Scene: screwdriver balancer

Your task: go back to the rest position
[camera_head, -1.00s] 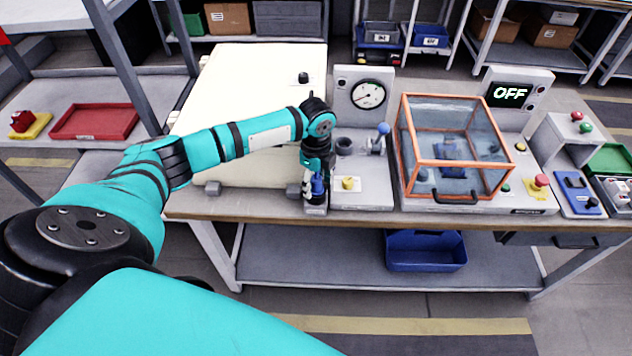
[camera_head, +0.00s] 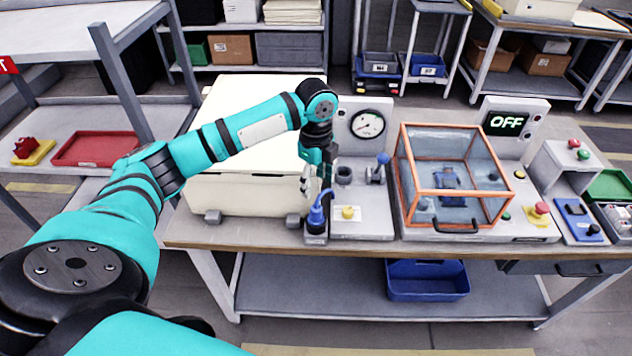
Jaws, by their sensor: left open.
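My left arm reaches in from the left over the bench. My left gripper (camera_head: 312,184) is open and points down. It is above the blue-handled screwdriver (camera_head: 317,214), which stands in a dark holder (camera_head: 315,236) near the front edge of the bench. The gripper looks empty; its fingers are small and partly hidden by the wrist. I cannot tell whether a fingertip touches the screwdriver's top. My right gripper is not in view.
A cream box (camera_head: 235,196) stands left of the gripper. A gauge panel (camera_head: 365,120) and an orange-framed clear case (camera_head: 455,180) stand to the right. An OFF display (camera_head: 507,123) is behind the case. A blue bin (camera_head: 427,280) is on the lower shelf.

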